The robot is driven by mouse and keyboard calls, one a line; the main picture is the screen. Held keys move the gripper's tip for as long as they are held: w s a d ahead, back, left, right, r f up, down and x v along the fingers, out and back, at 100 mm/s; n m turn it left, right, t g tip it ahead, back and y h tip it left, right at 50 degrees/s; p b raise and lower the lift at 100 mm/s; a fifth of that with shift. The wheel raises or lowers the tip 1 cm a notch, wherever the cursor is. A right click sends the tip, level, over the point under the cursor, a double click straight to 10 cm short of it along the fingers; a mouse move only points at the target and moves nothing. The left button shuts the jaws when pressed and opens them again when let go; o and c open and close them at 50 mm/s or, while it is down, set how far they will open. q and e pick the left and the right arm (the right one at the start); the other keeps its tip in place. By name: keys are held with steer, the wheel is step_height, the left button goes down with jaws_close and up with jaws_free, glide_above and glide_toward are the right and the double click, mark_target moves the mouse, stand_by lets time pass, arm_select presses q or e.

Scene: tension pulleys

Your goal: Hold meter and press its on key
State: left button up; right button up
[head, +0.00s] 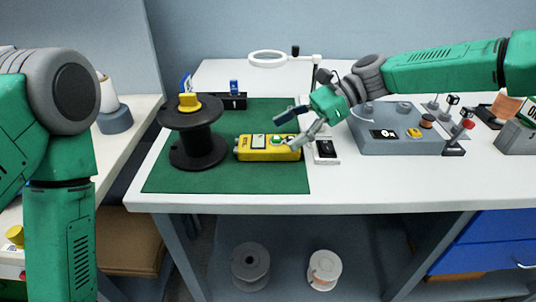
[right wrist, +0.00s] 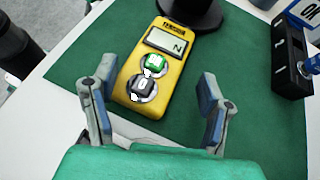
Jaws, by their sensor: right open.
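The yellow tension meter (head: 255,155) lies on the green mat (head: 215,185), beside the black spool. In the right wrist view the meter (right wrist: 175,65) shows a grey display reading "N", a green key (right wrist: 155,62) and a dark key (right wrist: 143,86). My right gripper (head: 285,129) is open over the meter's right end. In the right wrist view my right gripper (right wrist: 158,74) has its fingers spread and empty, the left one close to the meter's side, the right one farther off. Contact cannot be told. My left arm shows at the left, but its gripper is out of the picture.
A large black spool (head: 195,140) with a yellow block on top stands left of the meter. A black holder (head: 232,101) is behind. The mat's front part is clear.

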mark_target(281, 135)
steer(key=shift+p+x, duration=0.55)
steer(key=shift+x, duration=0.55)
steer(key=shift+s+a+f, duration=0.15)
steer(key=shift+s+a, duration=0.1)
arm_select(q)
steer(key=shift+s+d+r, duration=0.1)
steer(key=shift+r, duration=0.55)
arm_select(e)
steer(key=shift+a+f, duration=0.3)
steer(key=shift+a, duration=0.1)
steer(key=c, duration=0.5)
arm_select(q)
jaws_close()
